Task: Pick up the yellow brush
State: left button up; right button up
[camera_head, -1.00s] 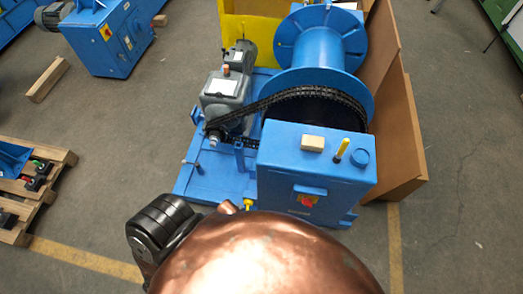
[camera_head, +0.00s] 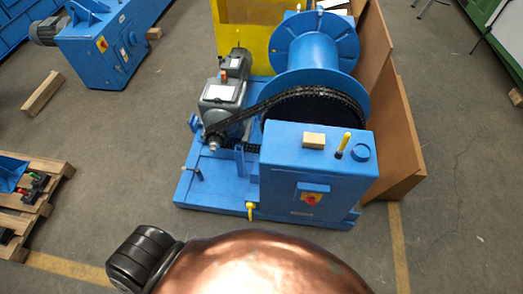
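A small brush with a yellow handle (camera_head: 346,141) stands upright on top of the blue cabinet (camera_head: 285,170) at the front of the chain drive machine. Its lower end is dark. Neither gripper shows in the head view. A large copper-coloured rounded shape and a black ribbed part fill the bottom of the picture, well in front of the cabinet.
A black chain (camera_head: 300,92) runs from the grey motor (camera_head: 220,95) to the blue drum (camera_head: 318,60). A brown panel (camera_head: 400,150) stands along the machine's right side. A wooden pallet (camera_head: 42,205) lies at the left. The floor right of the panel is clear.

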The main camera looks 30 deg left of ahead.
aim_at(339, 154)
jog(key=u, duration=0.3)
jog(key=k, duration=0.7)
jog(key=z, duration=0.5)
jog(key=i, duration=1.25)
jog(key=u, duration=0.75)
jog(key=i, duration=0.35)
jog(key=u, duration=0.3)
